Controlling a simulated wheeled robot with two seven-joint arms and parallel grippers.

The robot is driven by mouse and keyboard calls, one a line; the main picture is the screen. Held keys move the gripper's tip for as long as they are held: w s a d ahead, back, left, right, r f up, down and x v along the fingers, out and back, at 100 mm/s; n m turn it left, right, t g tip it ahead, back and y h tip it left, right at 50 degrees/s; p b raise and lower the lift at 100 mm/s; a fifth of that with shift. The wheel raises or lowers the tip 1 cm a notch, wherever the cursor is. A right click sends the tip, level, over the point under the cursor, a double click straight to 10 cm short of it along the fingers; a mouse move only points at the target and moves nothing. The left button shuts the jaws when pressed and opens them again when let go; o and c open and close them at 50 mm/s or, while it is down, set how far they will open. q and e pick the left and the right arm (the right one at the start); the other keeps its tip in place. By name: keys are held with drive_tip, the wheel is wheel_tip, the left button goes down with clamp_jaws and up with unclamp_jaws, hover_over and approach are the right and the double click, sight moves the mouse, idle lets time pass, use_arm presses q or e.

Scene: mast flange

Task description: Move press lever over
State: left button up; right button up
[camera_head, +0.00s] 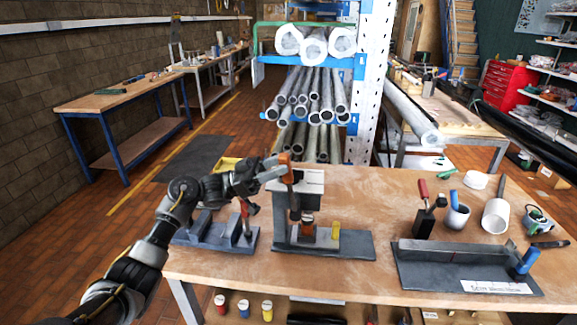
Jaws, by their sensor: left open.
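The press (310,184) stands on a dark base plate near the middle of the workbench, with a pale head block. Its lever, with an orange part (285,159) at the top, is on the press's left side. My left arm comes in from the left, and my left gripper (276,170) is open right at the lever's upper part. I cannot tell whether the fingers touch it or stand around it. Below the head, a small orange-and-dark part (308,226) and a yellow piece (336,229) sit on the base. My right gripper is not in view.
A grey fixture (216,232) stands left of the press, partly behind my arm. A fixture with a long plate (465,270) lies at the right, with a tool holder, a cup (457,216) and a white roll (495,216) behind it. Bare wood lies between press and right fixture.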

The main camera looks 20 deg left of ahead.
use_arm(q)
drive_tip(key=b+v, duration=0.3)
drive_tip(key=v, duration=0.5)
drive_tip(key=shift+d, duration=0.1)
